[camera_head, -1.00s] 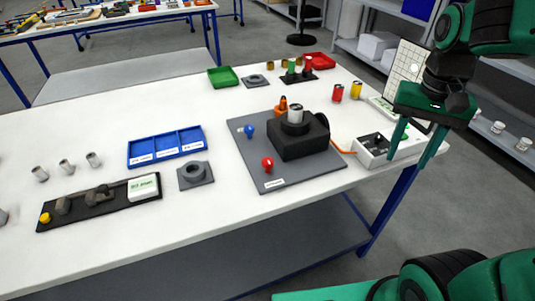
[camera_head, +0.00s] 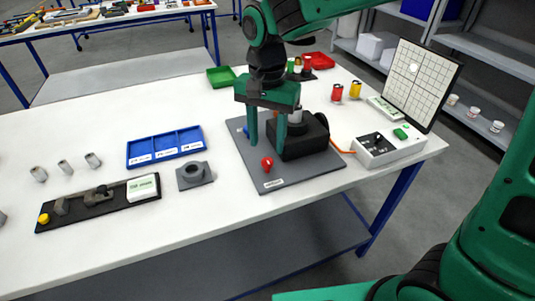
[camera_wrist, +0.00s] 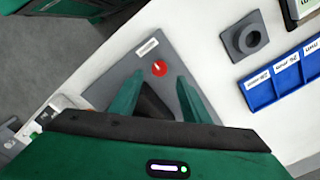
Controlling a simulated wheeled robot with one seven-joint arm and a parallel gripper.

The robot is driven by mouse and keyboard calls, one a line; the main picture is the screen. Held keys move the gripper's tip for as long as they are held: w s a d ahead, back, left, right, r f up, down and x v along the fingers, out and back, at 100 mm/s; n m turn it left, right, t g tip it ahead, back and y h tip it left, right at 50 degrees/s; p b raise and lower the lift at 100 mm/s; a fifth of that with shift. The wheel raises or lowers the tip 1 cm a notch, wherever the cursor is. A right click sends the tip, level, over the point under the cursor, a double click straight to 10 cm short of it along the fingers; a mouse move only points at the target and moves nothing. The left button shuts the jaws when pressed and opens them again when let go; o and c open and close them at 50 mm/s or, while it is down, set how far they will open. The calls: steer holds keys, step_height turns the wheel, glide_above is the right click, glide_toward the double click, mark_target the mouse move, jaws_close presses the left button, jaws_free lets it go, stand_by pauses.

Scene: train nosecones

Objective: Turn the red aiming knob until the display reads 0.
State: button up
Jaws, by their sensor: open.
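The red knob (camera_head: 267,163) sits on the front part of a grey base plate (camera_head: 285,183) that also bears a black device (camera_head: 312,137). It also shows in the wrist view (camera_wrist: 159,68), just beyond my fingertips. My gripper (camera_head: 266,142) is open and empty, pointing down above the plate, behind and above the red knob in the head view. A white box with a small screen (camera_head: 144,187) stands on a black strip at the left. Another small screen (camera_head: 384,106) lies by the grid board. I cannot read either screen.
A blue three-part tray (camera_head: 166,148) and a grey ring block (camera_head: 195,175) lie left of the plate. A white control box (camera_head: 388,149) and an upright grid board (camera_head: 420,82) stand at the right. The table front is clear.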

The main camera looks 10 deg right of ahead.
mark_target(267, 160)
step_height(267, 160, down, 6)
steer(key=shift+r, duration=0.1)
stand_by(0.4)
